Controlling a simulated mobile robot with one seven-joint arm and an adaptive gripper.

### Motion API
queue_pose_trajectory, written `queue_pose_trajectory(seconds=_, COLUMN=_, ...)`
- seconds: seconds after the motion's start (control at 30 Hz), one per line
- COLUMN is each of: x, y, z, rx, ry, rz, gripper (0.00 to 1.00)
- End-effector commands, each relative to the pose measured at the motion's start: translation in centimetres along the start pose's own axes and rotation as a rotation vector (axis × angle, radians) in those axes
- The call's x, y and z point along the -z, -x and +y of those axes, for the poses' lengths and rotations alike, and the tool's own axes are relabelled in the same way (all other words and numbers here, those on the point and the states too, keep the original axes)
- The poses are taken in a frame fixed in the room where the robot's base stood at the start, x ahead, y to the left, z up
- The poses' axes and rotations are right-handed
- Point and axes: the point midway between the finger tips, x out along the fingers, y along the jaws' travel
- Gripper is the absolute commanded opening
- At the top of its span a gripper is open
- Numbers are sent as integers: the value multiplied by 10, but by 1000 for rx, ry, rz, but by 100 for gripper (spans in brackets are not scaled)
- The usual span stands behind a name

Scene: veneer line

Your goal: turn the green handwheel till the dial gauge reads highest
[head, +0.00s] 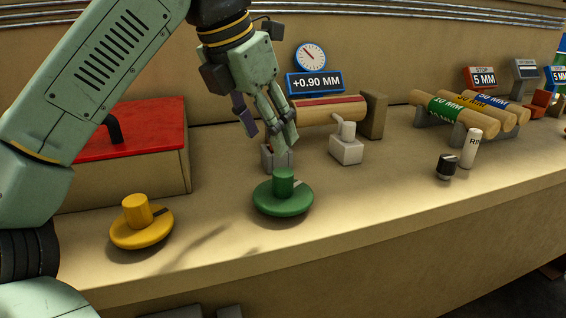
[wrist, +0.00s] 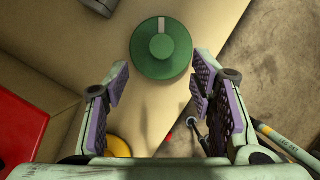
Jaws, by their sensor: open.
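The green handwheel (head: 283,202) lies flat on the bench, with an upright knob and a grey mark on its disc. It also shows in the wrist view (wrist: 161,56), with the mark pointing to the top of the picture. My gripper (head: 271,138) is open and empty, above and behind the wheel in the head view and apart from it. In the wrist view my gripper (wrist: 158,85) has its fingers spread below the wheel. The dial gauge (head: 311,57) stands behind, its needle pointing up and left. The display (head: 315,82) under it reads +0.90 MM.
A yellow handwheel (head: 141,222) sits to the left, near a box with a red lid (head: 150,135). A roller with a red stripe (head: 330,110) lies behind the green wheel, by a white block (head: 346,150). Labelled rollers (head: 452,118) and a black knob (head: 446,166) are at right.

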Motion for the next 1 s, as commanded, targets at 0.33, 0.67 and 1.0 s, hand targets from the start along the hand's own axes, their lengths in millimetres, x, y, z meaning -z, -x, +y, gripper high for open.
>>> queue_pose_trajectory(seconds=0.33, x=1, y=-47, z=0, rx=2, ry=-3, rz=3, gripper=51)
queue_pose_trajectory(seconds=0.67, x=0, y=-98, z=-1, rx=2, ry=-2, rz=2, gripper=51)
queue_pose_trajectory(seconds=1.0, x=0, y=-108, z=-1, rx=0, ry=-2, rz=0, gripper=51)
